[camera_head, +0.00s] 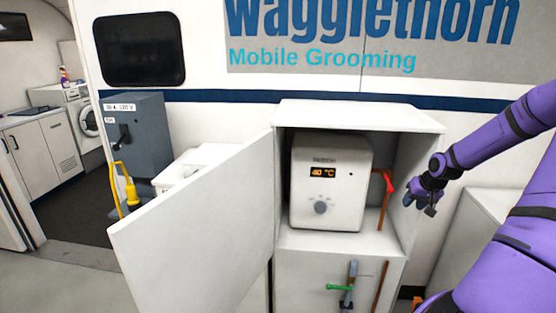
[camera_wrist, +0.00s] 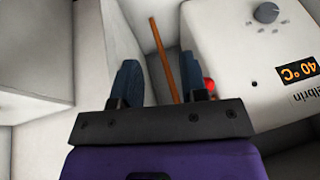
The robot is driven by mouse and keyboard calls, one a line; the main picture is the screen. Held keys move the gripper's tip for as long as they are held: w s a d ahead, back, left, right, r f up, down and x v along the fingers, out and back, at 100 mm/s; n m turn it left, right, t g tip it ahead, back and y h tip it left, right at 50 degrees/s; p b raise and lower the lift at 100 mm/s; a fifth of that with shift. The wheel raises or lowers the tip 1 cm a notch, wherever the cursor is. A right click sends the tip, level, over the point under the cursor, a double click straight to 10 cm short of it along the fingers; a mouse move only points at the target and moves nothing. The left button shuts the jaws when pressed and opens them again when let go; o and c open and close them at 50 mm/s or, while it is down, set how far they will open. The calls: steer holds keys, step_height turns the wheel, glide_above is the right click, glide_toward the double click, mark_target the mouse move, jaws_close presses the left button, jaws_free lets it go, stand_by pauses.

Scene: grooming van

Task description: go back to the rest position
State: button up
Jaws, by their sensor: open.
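My gripper (camera_head: 422,200) is at the right of the head view, at the end of my purple arm, beside the right side of the white cabinet. In the wrist view its two dark fingers (camera_wrist: 163,88) are apart with nothing between them. A white water heater (camera_head: 331,180) with a lit display reading 40 °C stands inside the cabinet; it also shows at the upper right of the wrist view (camera_wrist: 240,50). A red valve handle (camera_head: 386,180) sits on the copper pipe at the heater's right side. In the wrist view, the handle is mostly hidden behind the right finger.
The cabinet door (camera_head: 200,235) stands wide open to the left. Below the heater is a lower compartment front with a green-handled valve (camera_head: 340,287). Open floor (camera_head: 70,275) shows at the lower left.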

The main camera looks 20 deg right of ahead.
steer(key=a+r+n+g+h, duration=0.1)
steer(key=a+r+n, duration=0.1)
steer(key=a+r, duration=0.95)
steer(key=a+r+n+g+h, duration=0.1)
steer(key=a+r+n+h, duration=0.1)
steer(key=a+r, duration=0.9)
steer(key=s+a+r+n+t+y, duration=0.1)
steer(key=s+a+r, duration=0.2)
steer(key=s+a, duration=0.6)
steer(key=s+a+r+n+t+y, duration=0.1)
steer(key=s+a+r, duration=0.3)
steer(key=s+a, duration=0.6)
steer(key=shift+a+r+t+y, duration=0.2)
steer(key=shift+a+t+y, duration=0.1)
steer(key=shift+a+y, duration=0.4)
